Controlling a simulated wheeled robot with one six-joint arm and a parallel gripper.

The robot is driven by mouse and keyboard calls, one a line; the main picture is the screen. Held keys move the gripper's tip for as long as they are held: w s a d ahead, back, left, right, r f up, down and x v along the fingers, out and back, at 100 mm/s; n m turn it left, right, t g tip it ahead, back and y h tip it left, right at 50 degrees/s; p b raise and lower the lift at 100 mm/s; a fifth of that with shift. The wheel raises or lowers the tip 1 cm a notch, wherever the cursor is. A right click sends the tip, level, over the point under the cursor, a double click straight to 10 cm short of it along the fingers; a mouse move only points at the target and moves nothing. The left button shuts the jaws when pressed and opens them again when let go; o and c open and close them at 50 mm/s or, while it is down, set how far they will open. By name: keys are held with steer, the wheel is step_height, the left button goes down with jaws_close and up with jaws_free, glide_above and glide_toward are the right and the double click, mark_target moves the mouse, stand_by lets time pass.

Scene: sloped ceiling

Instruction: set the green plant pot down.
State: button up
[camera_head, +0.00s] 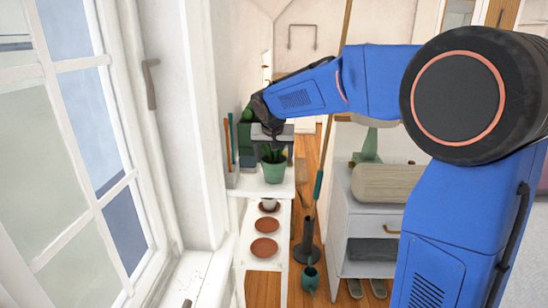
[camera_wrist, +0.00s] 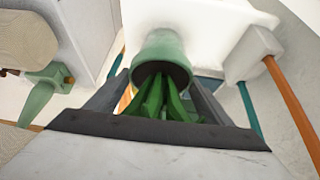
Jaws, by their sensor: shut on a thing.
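The green plant pot (camera_head: 274,171), with dark green leaves, is upright at the top of a narrow white shelf unit (camera_head: 282,190). My gripper (camera_head: 272,138) reaches it from above and behind the leaves. In the wrist view the pot (camera_wrist: 165,48) and its leaves sit between the two grey fingers of my gripper (camera_wrist: 158,100), which are shut on it. I cannot tell whether the pot's base touches the shelf top or hangs just above it.
Brown saucers (camera_head: 265,225) and a small white cup (camera_head: 269,204) are on the lower shelf. A white cabinet (camera_head: 365,218) stands right; a window (camera_head: 75,120) is left.

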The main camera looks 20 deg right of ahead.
steer(key=shift+f, duration=0.1)
steer(key=o, duration=2.1)
steer(key=v, duration=1.1)
steer(key=s+d, duration=0.4)
steer(key=s, duration=0.6)
steer(key=s+d+f+n, duration=0.1)
steer(key=s+f, duration=0.4)
steer(key=s, duration=0.4)
steer(key=s+d+f+n+y, duration=0.1)
steer(key=s+d+f, duration=0.1)
steer(key=s+f, duration=0.4)
steer(key=s+d+f+n+g, duration=0.1)
steer(key=s+f, duration=0.5)
steer(key=s, duration=0.7)
steer(key=shift+d+n+y, duration=0.3)
steer(key=shift+d+y, duration=0.05)
steer(key=shift+y, duration=0.05)
